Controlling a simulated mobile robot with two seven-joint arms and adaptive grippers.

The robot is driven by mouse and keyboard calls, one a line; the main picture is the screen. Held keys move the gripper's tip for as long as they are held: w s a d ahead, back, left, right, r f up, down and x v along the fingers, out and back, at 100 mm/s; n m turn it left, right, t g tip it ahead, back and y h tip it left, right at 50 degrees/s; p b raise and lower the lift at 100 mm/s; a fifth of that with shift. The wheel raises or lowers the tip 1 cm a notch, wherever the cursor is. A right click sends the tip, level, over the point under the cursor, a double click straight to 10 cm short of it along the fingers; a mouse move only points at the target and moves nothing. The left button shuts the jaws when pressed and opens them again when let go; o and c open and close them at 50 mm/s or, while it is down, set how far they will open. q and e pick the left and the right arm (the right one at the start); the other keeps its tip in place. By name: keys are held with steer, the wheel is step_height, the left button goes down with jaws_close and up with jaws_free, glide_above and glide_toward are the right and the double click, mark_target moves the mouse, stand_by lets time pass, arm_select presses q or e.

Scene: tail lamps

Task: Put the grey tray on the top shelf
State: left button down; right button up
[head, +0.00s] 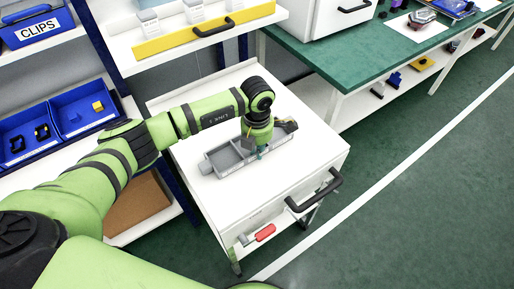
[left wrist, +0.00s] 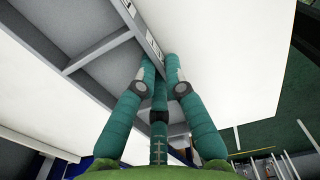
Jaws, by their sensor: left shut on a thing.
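The grey tray (head: 226,160) is a long divided tray on the white top of a small cart (head: 310,150). My left gripper (head: 262,152) is over the tray's right part and hides some of it. In the left wrist view, my left gripper's teal fingers (left wrist: 162,68) are shut on the tray's wall (left wrist: 138,32), close to white labels on its side. I cannot tell whether the tray touches the cart top. A shelf unit with several levels stands at the left; a white shelf with a yellow front strip (head: 190,36) is near the top of the head view. My right gripper is not in view.
Blue bins (head: 60,122) stand on a left shelf, and a blue CLIPS box (head: 38,28) sits above. The cart has a black handle (head: 314,191) and a red-handled tool (head: 264,233) below. A green workbench (head: 345,65) stands at the back right. The floor at right is clear.

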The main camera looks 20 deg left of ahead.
arm_select(q)
steer(key=c, duration=1.3)
jaws_free()
steer(key=shift+f, duration=0.1)
step_height(320, 180, up, 12)
steer(key=b, duration=0.3)
steer(key=shift+r+b, duration=0.2)
steer(key=shift+b, duration=0.2)
